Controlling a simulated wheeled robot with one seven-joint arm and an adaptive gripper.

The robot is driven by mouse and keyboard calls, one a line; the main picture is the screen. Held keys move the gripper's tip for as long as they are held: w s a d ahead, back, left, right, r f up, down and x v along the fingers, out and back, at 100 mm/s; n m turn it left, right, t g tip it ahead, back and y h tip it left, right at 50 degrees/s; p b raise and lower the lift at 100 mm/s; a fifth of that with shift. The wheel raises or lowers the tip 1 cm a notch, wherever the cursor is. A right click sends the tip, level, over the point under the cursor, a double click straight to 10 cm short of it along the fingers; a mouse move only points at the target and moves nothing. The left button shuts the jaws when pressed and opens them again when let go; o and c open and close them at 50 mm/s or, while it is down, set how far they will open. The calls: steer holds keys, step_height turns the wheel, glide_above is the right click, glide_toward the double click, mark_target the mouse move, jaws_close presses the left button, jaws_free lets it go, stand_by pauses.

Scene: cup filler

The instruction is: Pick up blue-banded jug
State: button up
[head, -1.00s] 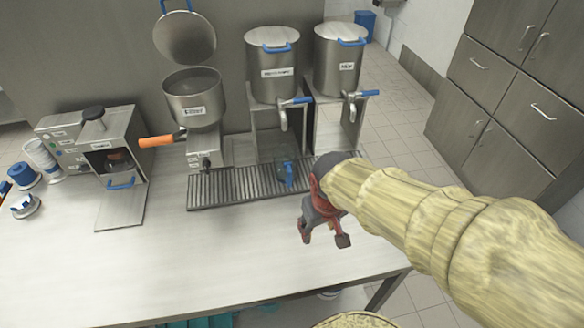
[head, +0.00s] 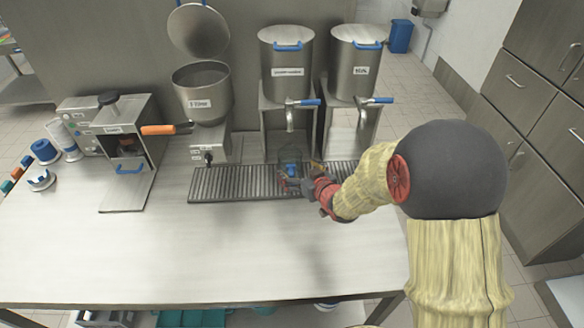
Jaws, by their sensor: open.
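The blue-banded jug (head: 290,167) looks clear with a blue part. It stands on the slatted drip grate (head: 228,184), under the tap of the left tall urn. My gripper (head: 299,176) is open right at the jug, reaching in from the front right. Its fingers overlap the jug in the picture and partly hide it. I cannot tell whether they touch it.
Two tall steel urns (head: 287,75) with blue-handled taps stand behind the grate. A lidded steel pot (head: 203,98) with an orange handle and an open box machine (head: 125,150) are on the left. The front table top (head: 200,255) is clear.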

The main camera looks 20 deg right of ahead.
mark_target(290, 161)
steer(key=x, duration=0.2)
steer(key=b+x, duration=0.1)
steer(key=x, duration=0.1)
steer(key=b+x, duration=0.1)
steer(key=x, duration=0.2)
steer(key=shift+d+f, duration=0.1)
steer(key=shift+d, duration=0.25)
steer(key=shift+w+a, duration=0.1)
steer(key=shift+w, duration=0.3)
steer(key=c, duration=0.3)
steer(key=c, duration=1.3)
